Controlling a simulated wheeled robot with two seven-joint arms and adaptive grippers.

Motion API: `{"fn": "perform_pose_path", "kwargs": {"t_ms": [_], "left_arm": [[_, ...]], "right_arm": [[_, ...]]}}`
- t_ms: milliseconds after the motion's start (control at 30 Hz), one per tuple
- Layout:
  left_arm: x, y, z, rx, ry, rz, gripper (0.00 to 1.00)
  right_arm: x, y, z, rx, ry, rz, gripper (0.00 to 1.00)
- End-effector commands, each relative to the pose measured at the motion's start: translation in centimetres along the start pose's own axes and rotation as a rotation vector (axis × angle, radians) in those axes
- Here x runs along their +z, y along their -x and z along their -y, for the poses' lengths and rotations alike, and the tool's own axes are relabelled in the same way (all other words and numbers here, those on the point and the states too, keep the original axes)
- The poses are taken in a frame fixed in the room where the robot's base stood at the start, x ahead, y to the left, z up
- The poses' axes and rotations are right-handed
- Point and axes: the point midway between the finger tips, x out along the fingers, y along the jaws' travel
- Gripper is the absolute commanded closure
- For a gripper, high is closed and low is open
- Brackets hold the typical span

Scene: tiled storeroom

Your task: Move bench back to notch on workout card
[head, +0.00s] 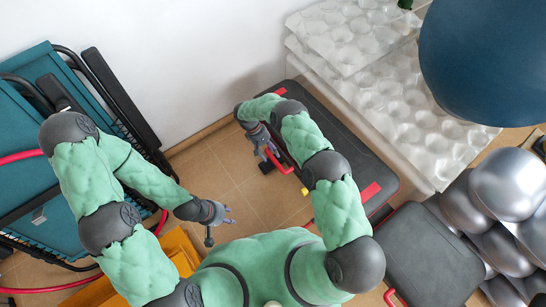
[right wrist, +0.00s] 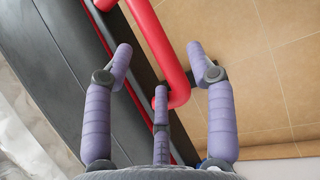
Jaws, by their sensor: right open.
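The bench has a long black backrest (head: 335,140) with red patches near its ends, and a separate dark seat pad (head: 428,262) at lower right. A red bar (head: 283,164) sticks out from the backrest's left side. My right gripper (head: 266,152) is open at this bar. In the right wrist view the red bar (right wrist: 160,45) runs down between the spread purple fingers (right wrist: 163,75), its bent end by the middle finger; I cannot tell whether they touch. My left gripper (head: 222,218) looks open and empty above the floor. I see no workout card or notches.
Folded teal loungers (head: 30,140) with black frames lean at left, with a red hose (head: 35,290) below. Clear dimpled trays (head: 370,70), a blue ball (head: 485,55) and silver balls (head: 510,185) crowd the right. Tiled floor (head: 215,165) is free between the arms.

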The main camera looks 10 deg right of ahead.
Motion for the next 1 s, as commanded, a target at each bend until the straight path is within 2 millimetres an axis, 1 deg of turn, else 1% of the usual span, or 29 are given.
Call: {"fn": "perform_pose_path", "kwargs": {"t_ms": [33,200,400,600,1000], "left_arm": [[0.0,0.0,0.0,0.000,0.000,0.000,0.60],[0.0,0.0,0.0,0.000,0.000,0.000,0.60],[0.0,0.0,0.0,0.000,0.000,0.000,0.60],[0.0,0.0,0.0,0.000,0.000,0.000,0.60],[0.0,0.0,0.0,0.000,0.000,0.000,0.60]], "right_arm": [[-0.1,1.2,0.0,0.002,0.000,-0.004,0.44],[-0.1,4.5,0.0,0.001,0.000,-0.002,0.44],[0.0,7.0,0.1,0.000,0.000,0.001,0.44],[0.1,7.9,0.1,0.000,0.001,0.004,0.44],[0.0,7.9,0.1,-0.001,0.001,0.004,0.44]]}}
